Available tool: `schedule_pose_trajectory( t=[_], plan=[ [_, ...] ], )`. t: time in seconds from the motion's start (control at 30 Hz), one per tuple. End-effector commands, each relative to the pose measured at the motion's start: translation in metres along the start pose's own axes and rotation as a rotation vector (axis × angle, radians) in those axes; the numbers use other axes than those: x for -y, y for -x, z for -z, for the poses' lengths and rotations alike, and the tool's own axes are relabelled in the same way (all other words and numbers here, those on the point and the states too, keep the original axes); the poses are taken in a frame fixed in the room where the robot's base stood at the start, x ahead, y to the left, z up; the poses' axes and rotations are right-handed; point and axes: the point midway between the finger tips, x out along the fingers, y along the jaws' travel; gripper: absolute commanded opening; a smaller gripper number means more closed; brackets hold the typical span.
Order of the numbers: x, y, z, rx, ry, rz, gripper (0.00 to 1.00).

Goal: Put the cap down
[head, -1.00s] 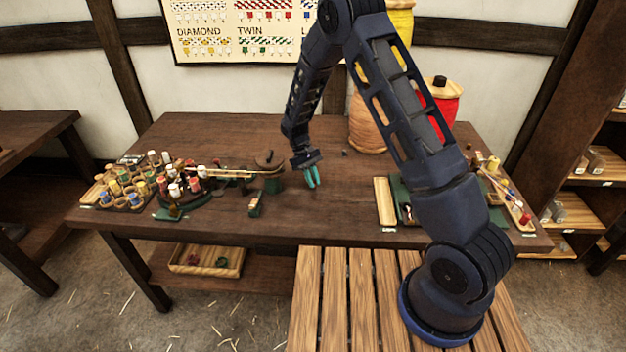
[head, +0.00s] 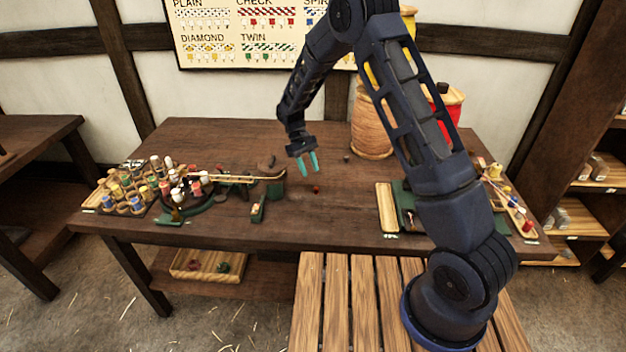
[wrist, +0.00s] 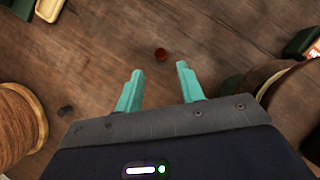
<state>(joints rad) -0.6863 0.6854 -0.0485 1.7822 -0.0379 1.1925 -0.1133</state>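A small red, round piece, which looks like the cap (head: 316,189), lies on the bare dark wooden table (head: 330,215). It also shows in the wrist view (wrist: 160,53), just beyond the fingertips and roughly centred between them. My gripper (head: 308,170) has two teal fingers spread apart with nothing between them. In the wrist view my gripper (wrist: 159,72) is also open and empty. The gripper is above the table, and the cap is apart from both fingers.
A small dark piece (head: 347,157) lies near the big twine spool (head: 371,130). A green stand with bobbins (head: 180,190) is left, with a small green block (head: 258,208) beside it. A wooden tray (head: 387,207) lies right. The table around the cap is clear.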

Motion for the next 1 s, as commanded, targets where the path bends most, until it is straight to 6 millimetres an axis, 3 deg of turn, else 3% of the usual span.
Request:
schedule_pose_trajectory(
  t=[0.23,0.67,0.77,1.0],
  plan=[
    [0.001,0.037,0.000,-0.001,0.001,0.000,0.38],
    [-0.004,0.052,-0.006,-0.009,-0.007,0.003,0.38],
    [-0.014,0.064,-0.022,-0.035,-0.027,0.012,0.38],
    [-0.052,0.103,-0.091,-0.140,-0.110,0.043,0.38]
  ],
)
